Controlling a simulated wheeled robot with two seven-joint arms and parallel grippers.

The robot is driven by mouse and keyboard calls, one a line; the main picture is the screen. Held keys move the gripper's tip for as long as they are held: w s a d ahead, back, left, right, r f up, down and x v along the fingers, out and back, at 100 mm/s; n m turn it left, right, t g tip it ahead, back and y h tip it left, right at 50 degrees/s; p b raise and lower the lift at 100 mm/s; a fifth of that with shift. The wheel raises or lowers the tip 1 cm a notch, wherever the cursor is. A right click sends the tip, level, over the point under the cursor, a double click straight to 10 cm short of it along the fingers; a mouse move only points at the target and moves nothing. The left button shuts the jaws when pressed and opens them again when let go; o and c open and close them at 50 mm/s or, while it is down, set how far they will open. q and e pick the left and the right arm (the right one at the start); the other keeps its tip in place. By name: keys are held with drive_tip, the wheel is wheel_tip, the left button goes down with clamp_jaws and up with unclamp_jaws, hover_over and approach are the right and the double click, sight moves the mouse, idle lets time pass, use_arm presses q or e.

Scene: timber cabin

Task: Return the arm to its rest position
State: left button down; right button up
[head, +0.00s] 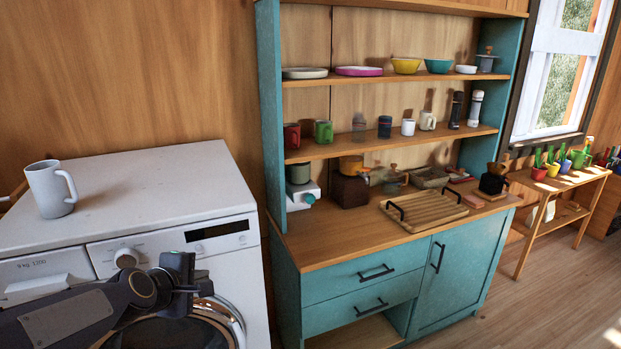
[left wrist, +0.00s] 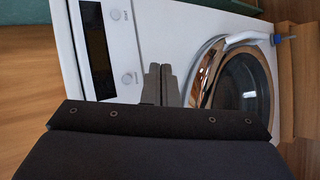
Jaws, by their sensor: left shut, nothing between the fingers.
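My left gripper (head: 182,272) is in front of the washing machine (head: 130,190) at the lower left of the head view. In the left wrist view its two fingers (left wrist: 160,86) are together with nothing between them. Behind them are the machine's white front, its dark display and its round door (left wrist: 243,90). The gripper looks apart from the machine, though the exact gap is hard to tell. My right gripper is in neither view.
A grey-white mug (head: 50,189) stands on the washing machine's top. A teal cabinet (head: 365,290) with shelves of dishes and mugs stands to the right. A wooden tray (head: 425,208) lies on its counter. A plant bench (head: 560,183) stands below the window, with open floor before it.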

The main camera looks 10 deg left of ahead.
use_arm(q)
drive_tip(key=s+d+f+m+g+h, duration=0.1)
drive_tip(key=s+d+m+g, duration=0.1)
drive_tip(key=s+m, duration=0.3)
drive_tip(key=s+d+f+m+g+h, duration=0.1)
drive_tip(key=s+d+m, duration=0.4)
drive_tip(key=s, duration=0.7)
drive_tip(key=s+d+f+m+g+h, duration=0.1)
drive_tip(key=s+d+f+m+g, duration=0.1)
drive_tip(key=s+m, duration=0.4)
drive_tip(key=shift+s+d+f+m+g, duration=0.4)
drive_tip(key=shift+s+d+f, duration=0.2)
drive_tip(key=shift+s, duration=0.65)
drive_tip(key=shift+s, duration=0.1)
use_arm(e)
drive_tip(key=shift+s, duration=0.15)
